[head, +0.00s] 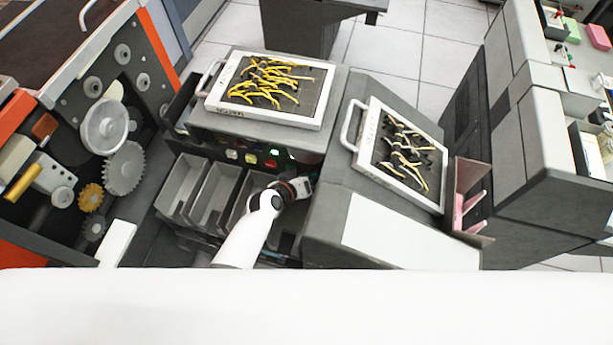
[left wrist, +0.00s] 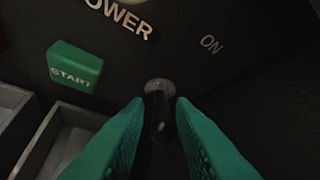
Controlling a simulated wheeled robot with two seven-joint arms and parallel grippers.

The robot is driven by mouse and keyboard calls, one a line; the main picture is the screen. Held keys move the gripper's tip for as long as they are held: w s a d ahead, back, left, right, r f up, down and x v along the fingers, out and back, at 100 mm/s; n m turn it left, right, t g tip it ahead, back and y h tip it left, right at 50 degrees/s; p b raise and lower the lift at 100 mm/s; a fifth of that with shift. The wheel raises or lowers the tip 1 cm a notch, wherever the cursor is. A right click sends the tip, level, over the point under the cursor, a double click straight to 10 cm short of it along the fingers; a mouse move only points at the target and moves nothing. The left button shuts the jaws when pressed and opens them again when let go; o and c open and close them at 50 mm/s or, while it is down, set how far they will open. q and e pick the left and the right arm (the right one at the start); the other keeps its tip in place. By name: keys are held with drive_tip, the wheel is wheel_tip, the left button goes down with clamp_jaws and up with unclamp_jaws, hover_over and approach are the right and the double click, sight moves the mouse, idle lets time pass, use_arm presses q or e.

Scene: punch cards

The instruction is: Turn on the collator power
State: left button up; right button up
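The collator (head: 245,128) stands in the middle of the head view, with a row of coloured buttons on its dark front panel. In the left wrist view the power switch (left wrist: 159,116) is a dark lever on a round metal base, below the word POWER and left of ON. Its tip points down in that picture. My left gripper (head: 303,187) is at the panel's right end and hides the switch in the head view. Its green fingers (left wrist: 159,108) are apart, one on each side of the lever, with narrow gaps visible. My right gripper is not in view.
A green START button (left wrist: 75,67) is left of the switch. Grey card bins (head: 205,195) lie below the panel. Framed wire boards (head: 270,85) (head: 402,155) rest on the machine tops. A sloped grey cabinet (head: 325,205) stands close to the right of my left gripper.

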use_arm(q)
drive_tip(key=v, duration=1.2)
drive_tip(key=shift+b, duration=0.4)
